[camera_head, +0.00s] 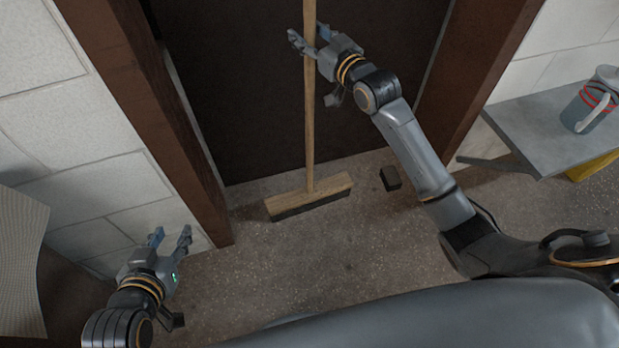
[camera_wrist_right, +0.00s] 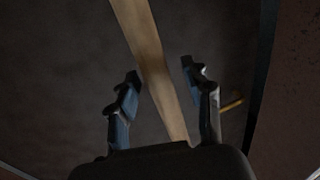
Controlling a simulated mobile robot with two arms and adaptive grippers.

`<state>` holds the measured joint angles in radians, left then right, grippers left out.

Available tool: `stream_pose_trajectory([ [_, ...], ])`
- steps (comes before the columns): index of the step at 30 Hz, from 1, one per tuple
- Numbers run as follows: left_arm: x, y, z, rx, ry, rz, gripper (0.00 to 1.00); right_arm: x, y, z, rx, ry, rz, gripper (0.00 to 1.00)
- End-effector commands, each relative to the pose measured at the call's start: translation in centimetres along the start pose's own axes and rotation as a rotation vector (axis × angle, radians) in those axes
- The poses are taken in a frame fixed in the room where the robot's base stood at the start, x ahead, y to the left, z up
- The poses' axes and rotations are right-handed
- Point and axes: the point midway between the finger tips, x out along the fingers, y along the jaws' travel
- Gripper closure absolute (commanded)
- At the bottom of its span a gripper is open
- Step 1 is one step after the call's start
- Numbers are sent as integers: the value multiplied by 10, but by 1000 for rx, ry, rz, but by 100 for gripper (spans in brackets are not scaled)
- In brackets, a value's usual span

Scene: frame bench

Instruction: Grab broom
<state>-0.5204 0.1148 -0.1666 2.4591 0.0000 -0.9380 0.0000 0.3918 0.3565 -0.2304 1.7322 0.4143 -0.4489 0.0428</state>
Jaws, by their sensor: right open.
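The broom (camera_head: 309,120) stands upright against the dark door, with a long light wooden handle and a wooden head (camera_head: 312,193) with dark bristles on the floor. My right gripper (camera_head: 306,40) is at the upper part of the handle. In the right wrist view the handle (camera_wrist_right: 150,55) runs between the two open fingers of my right gripper (camera_wrist_right: 160,85), with gaps on both sides. My left gripper (camera_head: 171,238) is open and empty, low at the left, away from the broom.
The dark door (camera_head: 240,90) sits in a brown frame (camera_head: 145,90) between white block walls. A small dark block (camera_head: 390,178) lies on the floor right of the broom head. A grey table (camera_head: 545,125) with a jug (camera_head: 588,105) stands at the right. The floor in front is clear.

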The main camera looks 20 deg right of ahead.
Motion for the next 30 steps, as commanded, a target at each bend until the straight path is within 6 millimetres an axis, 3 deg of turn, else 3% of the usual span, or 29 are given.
stream_pose_trajectory([
  [6, 0, 0, -1, 0, 5, 0, 60, 1, 0, 0, 0, 0, 0, 50],
  [14, 0, 0, -1, 0, 4, 0, 60, 0, 0, 0, -1, 0, 0, 100],
  [30, 0, 0, -1, 0, 3, 0, 60, 0, 0, 0, -1, -1, 1, 100],
])
